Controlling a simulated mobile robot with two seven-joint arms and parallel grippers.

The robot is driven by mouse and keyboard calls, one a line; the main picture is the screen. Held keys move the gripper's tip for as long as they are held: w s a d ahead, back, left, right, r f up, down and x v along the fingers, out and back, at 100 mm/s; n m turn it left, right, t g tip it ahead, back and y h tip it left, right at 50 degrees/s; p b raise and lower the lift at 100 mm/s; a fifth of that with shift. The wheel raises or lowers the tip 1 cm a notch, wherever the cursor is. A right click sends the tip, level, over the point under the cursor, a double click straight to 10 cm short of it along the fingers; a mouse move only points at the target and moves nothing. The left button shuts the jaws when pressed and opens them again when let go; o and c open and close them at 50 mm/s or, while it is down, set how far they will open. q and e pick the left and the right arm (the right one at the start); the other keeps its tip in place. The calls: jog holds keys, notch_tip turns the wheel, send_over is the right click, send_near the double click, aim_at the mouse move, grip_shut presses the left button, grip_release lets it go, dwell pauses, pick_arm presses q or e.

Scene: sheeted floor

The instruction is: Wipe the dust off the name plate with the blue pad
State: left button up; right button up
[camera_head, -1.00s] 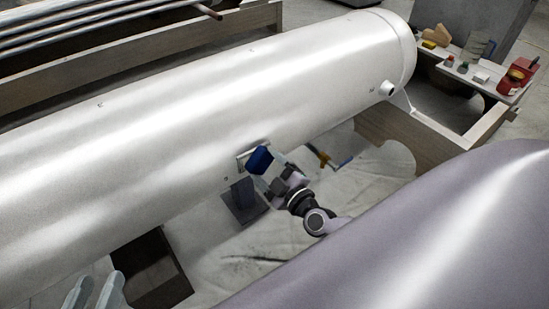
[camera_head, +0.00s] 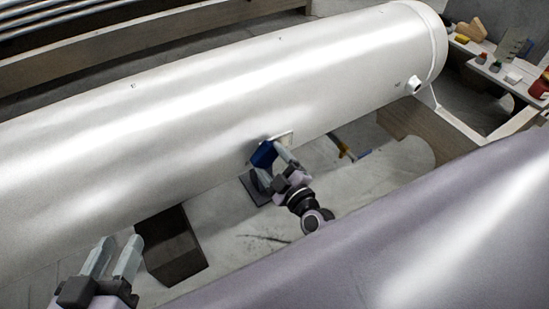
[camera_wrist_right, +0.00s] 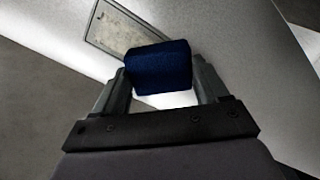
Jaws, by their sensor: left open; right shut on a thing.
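The name plate (camera_head: 286,137) is a small light rectangle on the side of the big white tank. My right gripper (camera_head: 272,160) is shut on the blue pad (camera_head: 263,153), which also shows between the fingers in the right wrist view (camera_wrist_right: 158,67). The pad overlaps the plate's left part in the head view and hides it. I cannot tell whether pad and plate touch. My left gripper (camera_head: 118,254) is open and empty at the lower left, away from the plate.
The white tank (camera_head: 190,105) spans the view, with a purple-grey rounded body (camera_head: 420,235) in front. A dark stand (camera_head: 254,190) is below the plate. A bench (camera_head: 500,73) holds small items.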

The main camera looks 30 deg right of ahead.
jog(key=shift+w+d, duration=0.15)
jog(key=shift+d, duration=1.9)
jog(key=shift+w+d, duration=0.1)
jog(key=shift+d, duration=1.95)
jog(key=shift+s, duration=0.1)
jog(key=shift+s+d+p, duration=0.2)
jog(key=shift+s+p, duration=1.15)
jog(key=shift+s, duration=1.55)
jog(key=s+p, duration=0.1)
jog(key=s, duration=0.2)
jog(key=shift+d+p, duration=0.1)
jog(key=shift+p, duration=0.25)
